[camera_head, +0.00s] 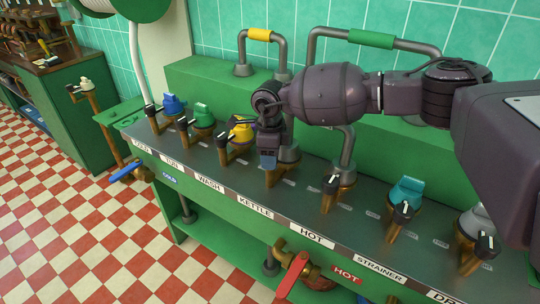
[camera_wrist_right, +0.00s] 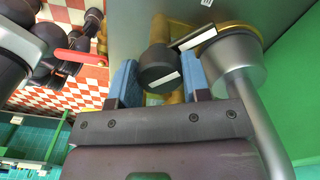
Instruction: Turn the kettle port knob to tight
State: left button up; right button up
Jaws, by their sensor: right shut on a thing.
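The kettle port knob is black and round with a white pointer line, and shows in the right wrist view (camera_wrist_right: 158,70) between two blue fingertips. My right gripper (camera_head: 267,160) is shut on it, reaching down from above at the port behind the KETTLE label (camera_head: 255,207). The gripper also shows in the right wrist view (camera_wrist_right: 160,82). In the head view the gripper hides the knob, and only the brass stem (camera_head: 275,177) shows below it. I cannot read any tight mark. My left gripper is not in view.
A grey pipe (camera_wrist_right: 262,120) rises close beside the gripper. A red lever (camera_head: 292,276) sits below the bench edge.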

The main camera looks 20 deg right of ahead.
jog(key=shift+r+m+p, duration=0.2)
jog(key=shift+m+p, duration=0.25)
jog(key=shift+m, duration=0.05)
jog(key=shift+r+m+p, duration=0.1)
jog(key=shift+m+p, duration=0.5)
jog(key=shift+m, duration=0.1)
jog(key=m+p, duration=0.2)
jog(key=shift+m, duration=0.3)
jog(key=shift+m+p, duration=0.5)
jog(key=shift+m, duration=0.3)
jog(key=m+p, duration=0.1)
jog(key=m, duration=0.2)
jog(key=shift+p, duration=0.4)
jog(key=shift+f+m, duration=0.25)
jog(key=shift+m, duration=0.05)
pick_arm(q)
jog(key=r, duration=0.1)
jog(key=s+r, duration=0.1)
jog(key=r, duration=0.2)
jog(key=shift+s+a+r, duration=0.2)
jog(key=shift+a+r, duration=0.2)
